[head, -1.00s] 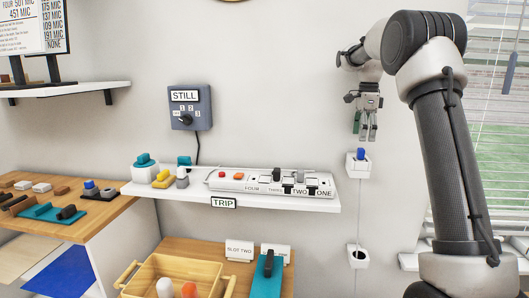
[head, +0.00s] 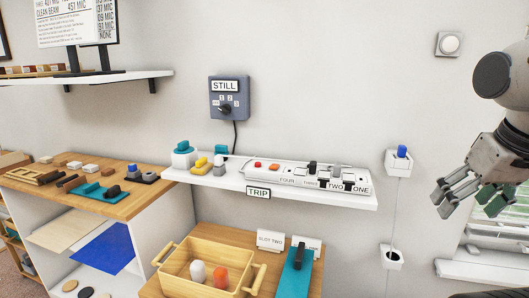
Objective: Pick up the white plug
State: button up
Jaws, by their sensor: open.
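My gripper (head: 470,198) is open and empty at the right of the head view, right of the small wall holder with the blue piece and well away from the shelf. A rounded white piece (head: 198,272) stands in the wooden basket (head: 176,284) at the bottom; it may be the white plug, but I cannot tell for sure. A small grey-white piece (head: 219,168) on the white shelf (head: 222,185) is also too small to identify. The white power strip (head: 300,177) lies on that shelf with dark plugs in it.
An orange piece (head: 220,278) stands beside the white one in the basket. A teal block (head: 297,275) lies right of the basket. A wall holder (head: 398,162) carries a blue piece. A switch box (head: 229,97) hangs above the shelf. A wooden counter (head: 130,205) at left holds several blocks.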

aim_at(219, 160)
jog(key=k+j, duration=0.15)
jog(key=j, duration=0.75)
jog(key=j+z, duration=0.15)
jog(key=j, duration=0.35)
jog(key=k+j, duration=0.15)
jog(key=j, duration=0.4)
jog(key=j+z, duration=0.15)
jog(key=j, duration=0.35)
jog(key=i+j, duration=0.15)
jog(key=j, duration=0.15)
jog(key=i+j+z, duration=0.1)
jog(key=j, duration=0.2)
jog(key=i+j, duration=0.2)
jog(key=i+j+z, duration=0.1)
jog(key=j, duration=0.3)
jog(key=i+j, duration=0.3)
